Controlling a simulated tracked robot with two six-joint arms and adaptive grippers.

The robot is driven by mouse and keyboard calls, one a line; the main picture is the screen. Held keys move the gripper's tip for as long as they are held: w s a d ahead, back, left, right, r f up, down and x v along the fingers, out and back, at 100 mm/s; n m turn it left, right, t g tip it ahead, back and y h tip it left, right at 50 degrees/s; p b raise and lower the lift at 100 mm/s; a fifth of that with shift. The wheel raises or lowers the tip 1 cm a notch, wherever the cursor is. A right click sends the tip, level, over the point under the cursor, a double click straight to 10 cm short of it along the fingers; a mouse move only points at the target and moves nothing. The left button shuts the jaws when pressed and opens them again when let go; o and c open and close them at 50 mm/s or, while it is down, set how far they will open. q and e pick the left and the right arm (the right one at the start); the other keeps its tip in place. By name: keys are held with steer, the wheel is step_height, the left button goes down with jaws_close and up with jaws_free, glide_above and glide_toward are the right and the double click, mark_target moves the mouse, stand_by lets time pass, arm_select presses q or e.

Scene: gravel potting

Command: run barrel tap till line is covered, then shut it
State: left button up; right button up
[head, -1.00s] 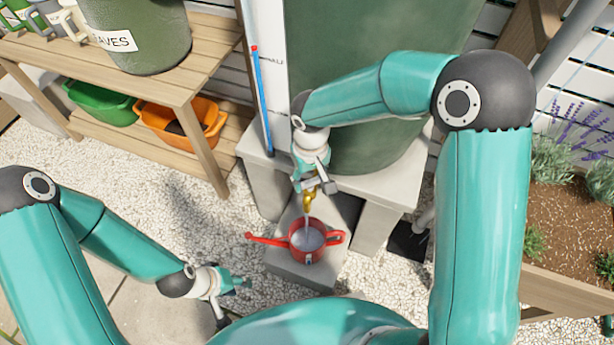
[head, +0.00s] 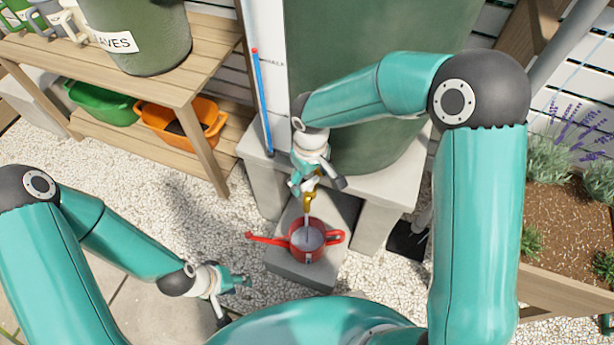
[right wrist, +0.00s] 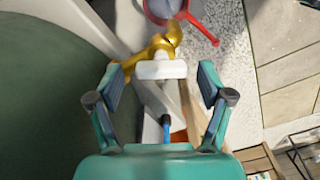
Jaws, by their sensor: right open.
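The green barrel (head: 350,90) stands on a pale block stand. Its brass tap (head: 309,200) points down, and a thin stream of water falls from it into the red watering can (head: 297,256). The can holds greyish water; I cannot make out a line inside it. My right gripper (head: 316,184) is at the tap. In the right wrist view its open fingers (right wrist: 161,82) stand either side of the tap's white lever (right wrist: 160,70), with gaps on both sides; the brass body (right wrist: 165,42) is just beyond. My left gripper (head: 235,300) is open and empty, low at left of the can.
A blue tube with a red top (head: 262,100) stands on a white board beside the barrel. A wooden shelf (head: 190,70) with green and orange tubs is at left. A planter (head: 565,285) is at right. Gravel lies between.

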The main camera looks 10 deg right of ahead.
mark_target(310, 180)
steer(key=shift+r, duration=0.55)
step_height(310, 180, up, 11)
steer(key=shift+f, duration=0.1)
